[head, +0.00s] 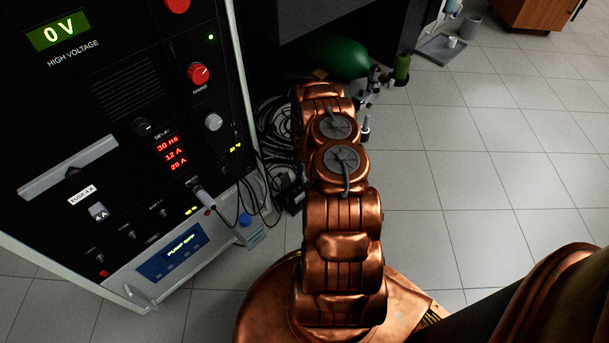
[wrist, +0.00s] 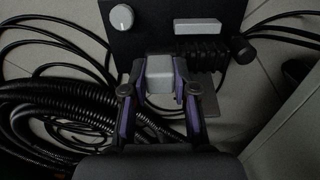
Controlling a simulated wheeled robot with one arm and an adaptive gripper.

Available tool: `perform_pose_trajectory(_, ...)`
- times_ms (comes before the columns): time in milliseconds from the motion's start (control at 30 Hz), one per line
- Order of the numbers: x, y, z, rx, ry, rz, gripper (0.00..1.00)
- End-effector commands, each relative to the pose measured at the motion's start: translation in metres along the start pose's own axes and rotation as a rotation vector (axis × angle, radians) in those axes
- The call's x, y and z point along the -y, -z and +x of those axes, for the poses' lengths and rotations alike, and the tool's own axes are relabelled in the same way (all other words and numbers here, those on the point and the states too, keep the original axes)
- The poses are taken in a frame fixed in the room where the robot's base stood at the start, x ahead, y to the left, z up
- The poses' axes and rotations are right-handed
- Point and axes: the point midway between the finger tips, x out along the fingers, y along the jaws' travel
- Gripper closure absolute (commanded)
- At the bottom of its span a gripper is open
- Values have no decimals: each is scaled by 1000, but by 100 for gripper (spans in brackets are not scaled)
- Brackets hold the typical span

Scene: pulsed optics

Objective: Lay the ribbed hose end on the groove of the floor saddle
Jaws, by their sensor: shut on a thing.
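My gripper (wrist: 160,92), with purple-lined fingers, shows in the wrist view. It is shut on a pale grey block (wrist: 160,71). I cannot tell if this block belongs to the hose end. A black ribbed hose (wrist: 62,98) curves in from the left and passes behind my gripper, where its end is hidden. A small grey plate (wrist: 206,86) shows just right of the fingers, partly covered; I cannot tell if it is part of the floor saddle. No groove is clearly visible. In the head view my own copper arm hides my gripper.
A black unit (wrist: 176,22) with a knob stands just beyond my fingers, among loose cables (wrist: 50,42). In the head view a tall instrument rack (head: 110,110) stands left and a green cylinder (head: 335,56) lies behind. Tiled floor (head: 480,150) is clear to the right.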

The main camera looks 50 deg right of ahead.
Motion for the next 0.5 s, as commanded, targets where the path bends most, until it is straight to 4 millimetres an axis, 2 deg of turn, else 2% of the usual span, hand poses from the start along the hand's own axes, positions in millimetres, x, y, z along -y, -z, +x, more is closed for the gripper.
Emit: perform_pose_trajectory(500,0,0,9,0,1,1,100)
